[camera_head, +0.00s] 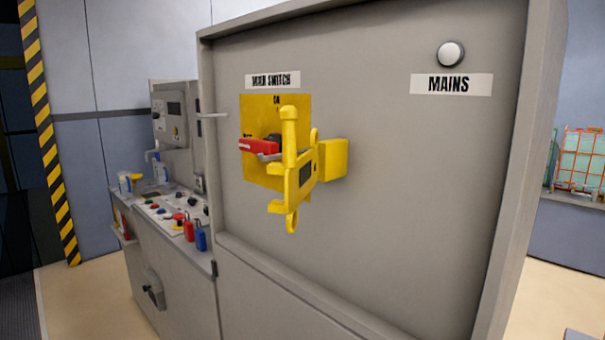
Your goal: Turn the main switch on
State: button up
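The main switch has a red handle (258,147) on a yellow square plate (257,108), under a "MAIN SWITCH" label (272,80) on the grey cabinet front. The handle points left and lies about level. "ON" is printed at the top of the plate; lettering behind the handle at the left is mostly hidden. A yellow bracket-like device (306,172) with an upright pin and a lower ring stands in front of the plate's right part and hides some of the switch. I cannot tell whether it touches the handle. My gripper is not in view.
A round white lamp (451,54) sits above a "MAINS" label (452,84) at the upper right. A lower console (165,212) with buttons and red and blue padlocks (195,234) stands at the left. The panel's lower right is bare.

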aim_at(272, 145)
jog(key=i+l+u, duration=0.1)
jog(key=u, duration=0.3)
jog(key=i+l+u, duration=0.2)
jog(key=u, duration=0.2)
jog(key=i+l+u, duration=0.25)
jog(key=u, duration=0.2)
jog(key=i, duration=0.05)
